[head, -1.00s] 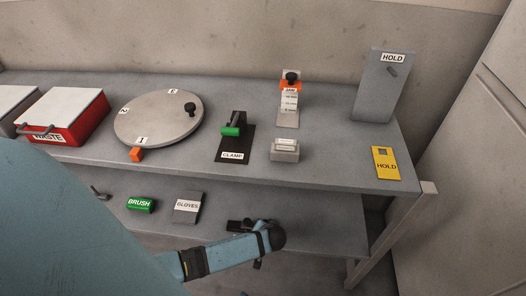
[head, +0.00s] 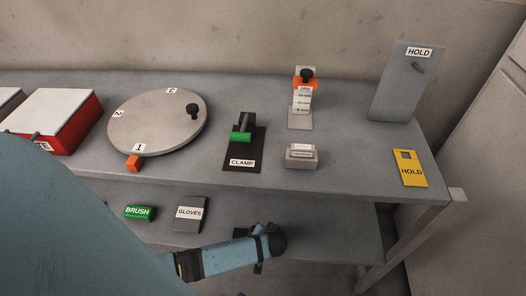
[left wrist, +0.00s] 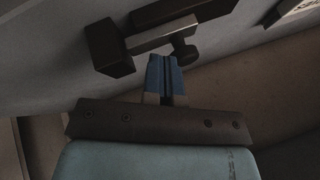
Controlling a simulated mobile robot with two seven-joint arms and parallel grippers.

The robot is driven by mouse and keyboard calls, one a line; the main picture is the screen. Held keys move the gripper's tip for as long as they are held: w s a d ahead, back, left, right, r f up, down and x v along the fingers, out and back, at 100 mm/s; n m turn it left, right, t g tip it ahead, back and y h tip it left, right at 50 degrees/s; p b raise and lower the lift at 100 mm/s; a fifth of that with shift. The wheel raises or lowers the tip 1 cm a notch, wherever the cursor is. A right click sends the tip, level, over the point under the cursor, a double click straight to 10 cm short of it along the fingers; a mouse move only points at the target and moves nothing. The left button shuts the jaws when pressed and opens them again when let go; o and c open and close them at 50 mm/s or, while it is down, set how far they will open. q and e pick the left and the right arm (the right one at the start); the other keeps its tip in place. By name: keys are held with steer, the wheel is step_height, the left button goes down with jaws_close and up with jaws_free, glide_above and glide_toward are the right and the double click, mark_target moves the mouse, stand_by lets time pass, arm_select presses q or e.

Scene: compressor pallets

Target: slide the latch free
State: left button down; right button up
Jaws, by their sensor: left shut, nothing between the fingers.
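In the left wrist view a dark latch (left wrist: 160,36) is fixed to a grey surface, with a bar, a block at its left and a round knob (left wrist: 184,51) on a stem. My left gripper (left wrist: 166,60) has its blue fingertips together and empty, just below the bar and left of the knob; I cannot tell whether they touch. In the head view a small dark part (head: 240,232), probably the latch, shows on the lower shelf behind my left arm, which hides most of it. My right gripper is not in view.
The lower shelf (head: 330,230) also holds a green brush block (head: 139,212) and a gloves box (head: 189,214). The upper bench (head: 350,160) above carries a clamp (head: 240,137), a round turntable (head: 160,120) and a yellow hold tag (head: 409,168). The lower shelf's right part is clear.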

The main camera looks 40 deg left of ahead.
arm_select(q)
steer(key=shift+a, duration=0.2)
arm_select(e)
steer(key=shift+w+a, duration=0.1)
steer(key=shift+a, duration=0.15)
arm_select(q)
steer(key=shift+s+a, duration=0.1)
steer(key=a+p, duration=0.1)
steer(key=s+a+p, duration=0.1)
steer(key=shift+s+a+r+p, duration=0.2)
steer(key=shift+s+r+p, duration=0.1)
steer(key=shift+p, duration=0.1)
steer(key=shift+s+a+f+p, duration=0.1)
steer(key=shift+s+a+p, duration=0.2)
steer(key=shift+a, duration=0.2)
steer(key=shift+s+a+f+p, duration=0.1)
steer(key=shift+s+a+p, duration=0.15)
steer(key=shift+a, duration=0.25)
steer(key=shift+a+f, duration=0.1)
steer(key=shift+a, duration=0.05)
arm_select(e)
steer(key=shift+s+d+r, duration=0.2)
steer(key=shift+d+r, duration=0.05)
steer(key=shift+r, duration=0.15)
